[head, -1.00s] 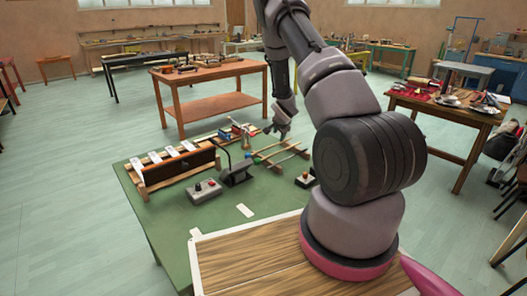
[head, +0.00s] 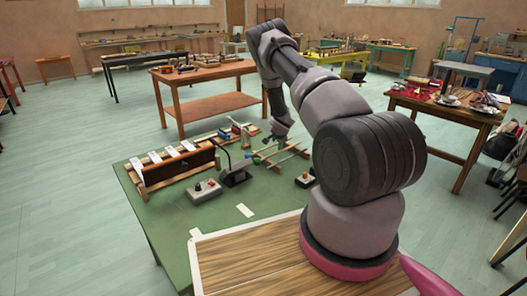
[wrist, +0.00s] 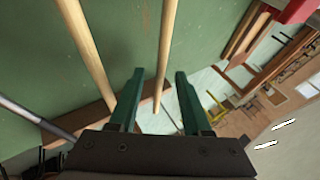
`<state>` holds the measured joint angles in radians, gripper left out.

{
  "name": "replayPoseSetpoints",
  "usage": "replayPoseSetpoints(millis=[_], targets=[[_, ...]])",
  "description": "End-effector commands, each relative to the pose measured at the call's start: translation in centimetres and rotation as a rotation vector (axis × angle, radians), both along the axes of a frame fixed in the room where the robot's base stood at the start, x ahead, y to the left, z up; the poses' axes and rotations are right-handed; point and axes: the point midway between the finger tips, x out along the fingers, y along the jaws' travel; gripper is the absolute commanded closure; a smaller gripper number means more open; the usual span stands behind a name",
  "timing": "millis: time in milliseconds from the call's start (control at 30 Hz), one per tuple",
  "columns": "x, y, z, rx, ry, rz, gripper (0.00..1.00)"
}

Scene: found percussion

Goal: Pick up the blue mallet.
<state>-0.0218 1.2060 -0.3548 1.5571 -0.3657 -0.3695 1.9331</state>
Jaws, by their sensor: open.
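Mallets with pale wooden handles (head: 284,156) lie across a low rack on the green table (head: 180,235). One head near the rack's left end looks green; I cannot make out which mallet is blue. My gripper (head: 272,137) is low over the far end of the rack. In the wrist view its two green fingers (wrist: 157,78) are open, with one wooden handle (wrist: 164,45) showing in the gap between them. Whether the fingers reach down around it I cannot tell. A second handle (wrist: 85,45) runs to the left, outside the fingers. No mallet head is clear there.
Small coloured boxes (head: 228,133) lie left of my gripper. A small knobbed box (head: 305,180) sits right of the rack.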

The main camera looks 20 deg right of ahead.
Motion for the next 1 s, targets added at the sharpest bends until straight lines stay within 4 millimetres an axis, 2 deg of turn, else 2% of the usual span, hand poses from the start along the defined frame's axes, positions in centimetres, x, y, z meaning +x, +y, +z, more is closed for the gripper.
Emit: replayPoseSetpoints(millis=[100,133,233,267,667,767,1000], targets=[[0.0,0.0,0.0,0.0,0.0,0.0,0.52],[0.0,0.0,0.0,0.0,0.0,0.0,0.55],[0.0,0.0,0.0,0.0,0.0,0.0,0.94],[0.0,0.0,0.0,0.0,0.0,0.0,1.0],[0.0,0.0,0.5,0.001,-0.001,-0.001,1.0],[0.1,-0.1,1.9,0.002,-0.005,-0.002,1.0],[0.0,-0.1,6.7,0.002,-0.004,-0.003,1.0]])
